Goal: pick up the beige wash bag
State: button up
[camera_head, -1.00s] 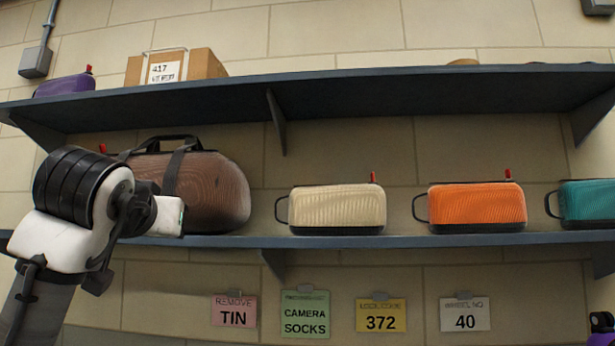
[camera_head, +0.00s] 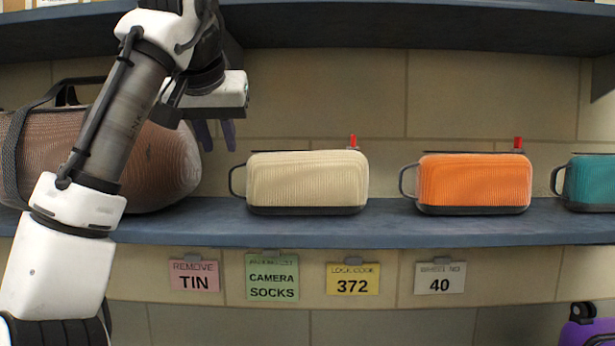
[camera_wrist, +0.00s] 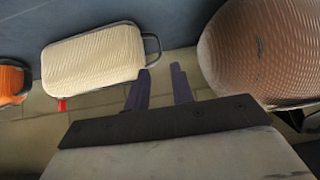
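The beige wash bag (camera_head: 307,180) stands upright on the blue-grey shelf, with a dark base, a dark loop handle on its left end and a red tab at its top right. It also shows in the wrist view (camera_wrist: 92,62), at upper left. My gripper (camera_head: 216,136) is above and left of the bag, in front of the wall and beside the brown duffel. Its two purple fingers point down, apart and empty. In the wrist view the fingers (camera_wrist: 160,82) lie between the bag's handle end and the duffel, touching neither as far as I can tell.
A brown duffel bag (camera_head: 160,170) sits left on the shelf (camera_head: 390,228), partly behind my arm. An orange bag (camera_head: 475,182) and a teal bag (camera_head: 592,184) stand to the right. An upper shelf (camera_head: 420,28) runs overhead. Paper signs hang below.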

aim_at(229, 175)
jog(key=p+x, duration=0.2)
jog(key=x, duration=0.9)
jog(key=shift+a, duration=0.1)
grip_shut()
jog(key=shift+r, duration=0.1)
